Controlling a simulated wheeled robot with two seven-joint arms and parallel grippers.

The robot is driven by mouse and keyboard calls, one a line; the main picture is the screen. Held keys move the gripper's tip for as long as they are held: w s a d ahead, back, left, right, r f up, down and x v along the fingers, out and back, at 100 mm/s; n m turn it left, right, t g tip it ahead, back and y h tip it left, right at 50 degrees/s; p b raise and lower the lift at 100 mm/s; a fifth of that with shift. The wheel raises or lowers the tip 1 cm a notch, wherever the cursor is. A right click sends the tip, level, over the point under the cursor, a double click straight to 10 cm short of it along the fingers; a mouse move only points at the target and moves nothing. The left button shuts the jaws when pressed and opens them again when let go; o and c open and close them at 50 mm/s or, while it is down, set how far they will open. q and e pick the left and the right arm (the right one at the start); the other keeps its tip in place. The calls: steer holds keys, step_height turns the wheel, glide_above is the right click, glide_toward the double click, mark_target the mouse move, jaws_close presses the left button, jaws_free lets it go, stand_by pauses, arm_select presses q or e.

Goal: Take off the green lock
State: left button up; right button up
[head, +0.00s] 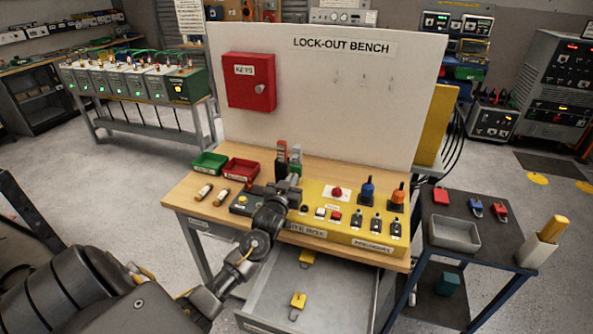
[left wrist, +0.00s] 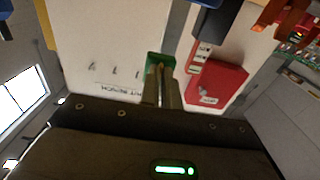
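The green lock (head: 295,149) shows at the back of the bench beside a red-topped upright part, just beyond my left gripper (head: 289,184). In the left wrist view the green lock (left wrist: 154,61) is right at the fingertips of my left gripper (left wrist: 161,76). My right gripper is not in view.
The yellow box (head: 335,228) carries switches and blue and orange knobs. Green (head: 209,163) and red (head: 240,169) trays stand at left. A red key box (head: 249,82) hangs on the white panel. A side cart (head: 470,210) stands right.

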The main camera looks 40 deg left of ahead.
arm_select(q)
jaws_close()
steer(key=shift+r+m+p, duration=0.15)
steer(key=shift+m+p, duration=0.5)
steer(key=shift+m, duration=0.35)
steer(key=shift+m+p, duration=0.5)
steer(key=shift+m, duration=0.7)
steer(key=shift+m+p, duration=0.5)
steer(key=shift+m, duration=0.6)
steer(key=shift+f, duration=0.2)
